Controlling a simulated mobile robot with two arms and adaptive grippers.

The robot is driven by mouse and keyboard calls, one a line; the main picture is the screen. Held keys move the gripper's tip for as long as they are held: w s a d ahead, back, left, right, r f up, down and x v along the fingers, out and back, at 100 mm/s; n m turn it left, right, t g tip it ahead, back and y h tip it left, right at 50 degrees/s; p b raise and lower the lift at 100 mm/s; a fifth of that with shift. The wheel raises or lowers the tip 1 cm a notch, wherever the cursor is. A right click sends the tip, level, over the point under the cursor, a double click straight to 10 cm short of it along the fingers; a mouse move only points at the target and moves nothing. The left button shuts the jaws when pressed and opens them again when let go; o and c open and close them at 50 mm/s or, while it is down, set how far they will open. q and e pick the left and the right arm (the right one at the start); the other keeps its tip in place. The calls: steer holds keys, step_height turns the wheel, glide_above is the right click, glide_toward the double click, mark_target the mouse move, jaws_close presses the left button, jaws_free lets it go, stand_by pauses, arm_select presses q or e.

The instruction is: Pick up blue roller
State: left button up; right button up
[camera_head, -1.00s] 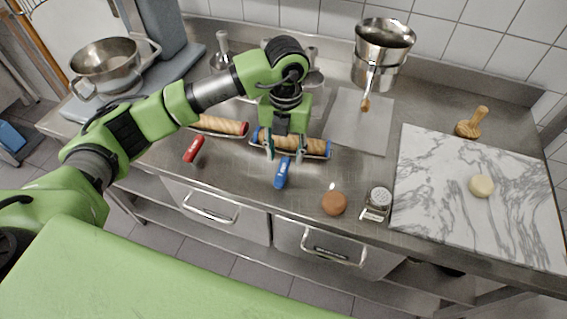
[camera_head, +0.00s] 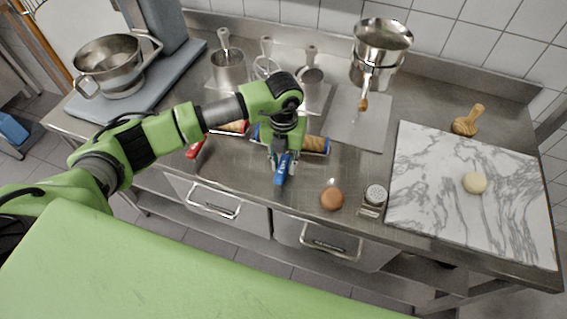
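The blue roller lies on the steel counter, its blue handle (camera_head: 281,173) pointing to the front edge and its tan, blue-ended cylinder (camera_head: 315,144) behind. My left gripper (camera_head: 281,162) points down over the back part of the handle. Its fingers look open, one on each side of the handle; I cannot tell whether they touch it. The gripper and arm hide the middle of the cylinder. My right gripper is not in view.
A red-handled roller (camera_head: 196,149) lies to the left, partly behind my arm. A brown round object (camera_head: 332,198) and a shaker (camera_head: 375,195) stand to the right. A marble board (camera_head: 460,215) lies further right. Metal pots (camera_head: 380,52) stand at the back.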

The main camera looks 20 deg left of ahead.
arm_select(q)
jaws_close()
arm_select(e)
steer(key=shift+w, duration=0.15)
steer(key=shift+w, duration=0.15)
